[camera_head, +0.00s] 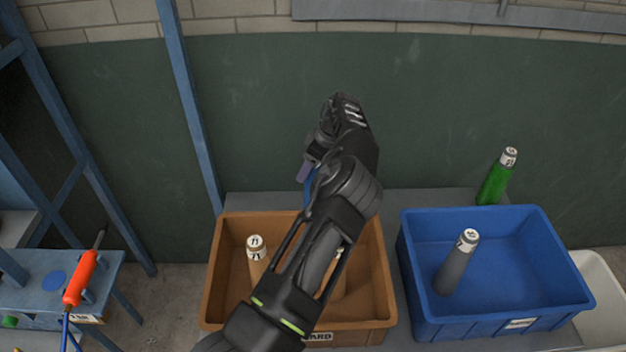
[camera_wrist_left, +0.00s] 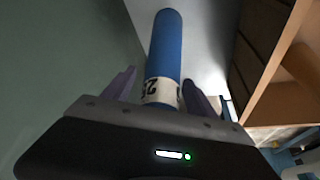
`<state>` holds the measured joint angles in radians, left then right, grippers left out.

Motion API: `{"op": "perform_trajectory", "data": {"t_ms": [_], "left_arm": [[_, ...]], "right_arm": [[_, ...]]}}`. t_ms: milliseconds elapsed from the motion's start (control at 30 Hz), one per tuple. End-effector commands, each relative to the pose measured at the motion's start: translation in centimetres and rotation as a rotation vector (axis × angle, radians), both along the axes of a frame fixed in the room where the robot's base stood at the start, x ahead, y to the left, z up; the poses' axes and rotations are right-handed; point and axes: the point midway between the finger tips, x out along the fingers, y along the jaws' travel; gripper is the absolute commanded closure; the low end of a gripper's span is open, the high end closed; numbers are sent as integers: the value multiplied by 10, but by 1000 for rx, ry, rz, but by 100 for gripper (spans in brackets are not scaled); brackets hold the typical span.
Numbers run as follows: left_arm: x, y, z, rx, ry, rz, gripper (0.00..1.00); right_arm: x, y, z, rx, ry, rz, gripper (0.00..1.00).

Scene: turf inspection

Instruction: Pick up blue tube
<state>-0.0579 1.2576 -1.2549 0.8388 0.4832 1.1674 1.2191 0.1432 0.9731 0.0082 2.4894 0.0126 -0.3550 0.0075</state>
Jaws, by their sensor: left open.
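The blue tube (camera_wrist_left: 165,50) stands between the two fingers of my left gripper (camera_wrist_left: 158,90) in the left wrist view, with its white labelled end nearest the palm. The fingers are open; a gap shows on the left side, and the right finger is very close to the tube. I cannot tell whether it touches. In the head view a small strip of the blue tube (camera_head: 310,187) shows below my left gripper (camera_head: 306,170), behind the brown bin; my arm hides most of it. My right gripper is not in view.
A brown bin (camera_head: 214,270) holds tan tubes (camera_head: 257,262), partly under my arm. A blue bin (camera_head: 540,265) holds a grey tube (camera_head: 457,265). A green tube (camera_head: 496,178) stands behind it. A dark green wall (camera_head: 440,110) rises behind. An orange-handled tool (camera_head: 80,278) is at left.

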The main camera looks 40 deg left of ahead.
Motion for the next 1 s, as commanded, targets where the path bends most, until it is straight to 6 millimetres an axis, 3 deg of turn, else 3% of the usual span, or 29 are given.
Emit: {"op": "perform_trajectory", "data": {"t_ms": [500,1000], "left_arm": [[0,0,0,0,-1,0,34],[0,0,0,0,-1,0,74]], "right_arm": [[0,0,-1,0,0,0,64],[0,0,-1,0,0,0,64]]}}
